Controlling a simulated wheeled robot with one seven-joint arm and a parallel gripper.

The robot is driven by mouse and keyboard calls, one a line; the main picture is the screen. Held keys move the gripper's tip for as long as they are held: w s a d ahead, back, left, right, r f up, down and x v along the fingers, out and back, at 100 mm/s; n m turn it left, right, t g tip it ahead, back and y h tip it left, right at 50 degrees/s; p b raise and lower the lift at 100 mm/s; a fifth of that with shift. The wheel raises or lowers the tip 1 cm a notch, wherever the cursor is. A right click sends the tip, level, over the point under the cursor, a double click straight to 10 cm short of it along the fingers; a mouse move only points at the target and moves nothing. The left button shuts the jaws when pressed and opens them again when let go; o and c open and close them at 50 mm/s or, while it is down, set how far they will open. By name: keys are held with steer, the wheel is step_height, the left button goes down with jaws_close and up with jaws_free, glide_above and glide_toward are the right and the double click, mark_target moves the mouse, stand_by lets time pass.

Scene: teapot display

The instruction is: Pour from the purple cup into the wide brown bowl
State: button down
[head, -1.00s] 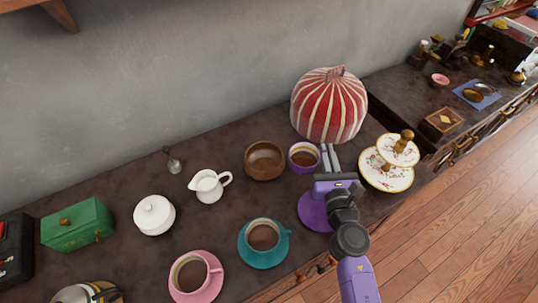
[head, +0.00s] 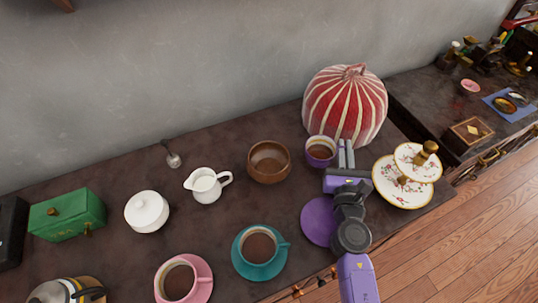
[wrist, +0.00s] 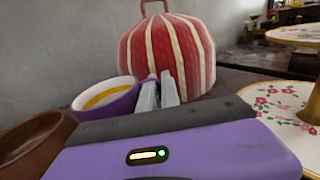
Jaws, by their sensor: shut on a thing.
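The purple cup (head: 320,152) holds brown liquid and looks about upright. My gripper (head: 346,155) is shut at the cup's right side, where the handle is hidden by the fingers. The cup is clear of its purple saucer (head: 318,223), which lies empty on the counter. The wide brown bowl (head: 269,162) stands just left of the cup, with a gap between them, and looks empty. In the wrist view, the purple cup (wrist: 105,98) is left of my fingertips (wrist: 160,90), and the brown bowl (wrist: 32,140) is at the left edge.
A red-and-white striped cozy (head: 345,100) stands close behind the cup. A tiered floral plate stand (head: 402,183) is close on the right. A white creamer (head: 206,185) stands left of the bowl. A teal cup (head: 258,248) and a pink cup (head: 181,279) are nearer the front.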

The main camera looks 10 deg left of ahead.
steer(key=shift+s+a+r+n, duration=0.2)
steer(key=shift+a+r+n, duration=0.4)
steer(key=shift+r+n, duration=0.15)
steer(key=s+a+r+n+t+y+p, duration=0.1)
steer(key=a+r+n+p, duration=0.3)
steer(key=a+r+n, duration=0.2)
steer(key=shift+s+a+r+n, duration=0.3)
steer(key=shift+a+r+n, duration=0.1)
steer(key=shift+r+n, duration=0.45)
steer(key=shift+a+r+p, duration=0.2)
steer(key=shift+p, duration=0.1)
steer(key=shift+s+a+f+n+t+b, duration=0.15)
steer(key=shift+a+n+b, duration=0.1)
steer(key=shift+n, duration=0.3)
steer(key=shift+s+a+n+t+b, duration=0.15)
steer(key=shift+a+n+b, duration=0.1)
steer(key=shift+n, duration=0.3)
steer(key=shift+s+a+r+n+y+p, duration=0.1)
steer(key=shift+a+r+n+y+p, duration=0.4)
steer(key=shift+n, duration=0.55)
steer(key=shift+s+a+r+n+y+p, duration=0.1)
steer(key=shift+a+r+n+y+p, duration=0.2)
steer(key=shift+a+r+n, duration=0.45)
steer(key=shift+s+a+n+y+p, duration=0.15)
steer(key=shift+a+n+p, duration=0.15)
steer(key=shift+a+n, duration=0.25)
steer(key=shift+s+a+n+y+p, duration=0.15)
steer(key=shift+a+n+p, duration=0.15)
steer(key=shift+a+n, duration=0.25)
